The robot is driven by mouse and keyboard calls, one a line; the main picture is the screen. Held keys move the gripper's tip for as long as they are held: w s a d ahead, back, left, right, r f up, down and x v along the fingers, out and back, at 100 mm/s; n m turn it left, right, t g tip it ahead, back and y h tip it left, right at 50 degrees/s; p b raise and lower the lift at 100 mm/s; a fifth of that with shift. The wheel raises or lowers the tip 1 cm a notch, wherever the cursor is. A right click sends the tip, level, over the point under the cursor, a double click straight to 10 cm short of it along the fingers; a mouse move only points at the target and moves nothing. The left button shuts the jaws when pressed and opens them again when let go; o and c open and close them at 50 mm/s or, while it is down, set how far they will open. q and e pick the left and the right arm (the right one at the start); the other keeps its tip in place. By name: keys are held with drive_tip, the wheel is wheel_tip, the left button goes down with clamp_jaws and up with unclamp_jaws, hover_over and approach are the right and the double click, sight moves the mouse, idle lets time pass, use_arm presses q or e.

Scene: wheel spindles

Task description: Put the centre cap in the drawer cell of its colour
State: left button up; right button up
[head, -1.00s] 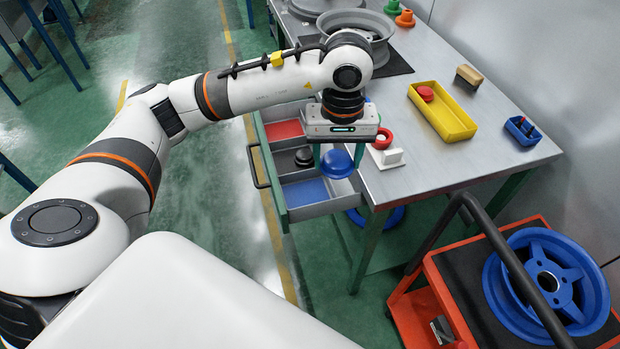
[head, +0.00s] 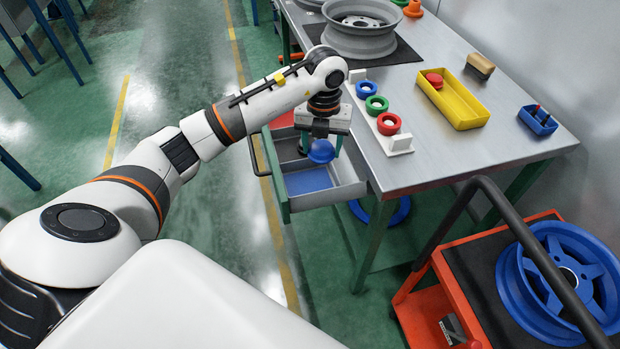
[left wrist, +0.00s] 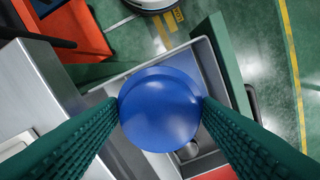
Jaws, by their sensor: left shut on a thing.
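The blue centre cap (head: 321,151) is held between the fingers of my left gripper (head: 321,146), which is shut on it. In the left wrist view the cap (left wrist: 160,108) is a round blue dome pinched between the two green fingers. The open drawer (head: 328,194) sticks out from the bench's left side. Its front cell has a blue floor (head: 308,181). A red-floored cell (head: 284,121) is at the back, partly hidden by my arm. The cap hangs above the drawer, around the middle and blue cells. A dark cap (left wrist: 188,150) shows in the drawer in the left wrist view. My right gripper is not in view.
On the bench stand a white rack with blue, green and red rings (head: 388,124), a yellow tray (head: 453,100) with a red cap (head: 435,80), a brush (head: 480,66) and a small blue bin (head: 537,119). A red cart (head: 440,295) with a blue wheel (head: 560,280) stands front right.

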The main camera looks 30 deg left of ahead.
use_arm(q)
wheel_tip(320, 180, down, 4)
drive_tip(key=a+n+b, duration=0.1)
drive_tip(key=a+n, duration=0.2)
drive_tip(key=n, duration=0.7)
hover_over(310, 187)
wheel_tip(310, 187, down, 6)
drive_tip(key=shift+f, duration=0.1)
wheel_tip(310, 187, down, 4)
drive_tip(key=shift+f, duration=0.25)
drive_tip(key=shift+f+b, duration=0.15)
drive_tip(key=shift+b, duration=0.2)
drive_tip(key=o, duration=1)
drive_tip(key=shift+c, duration=0.2)
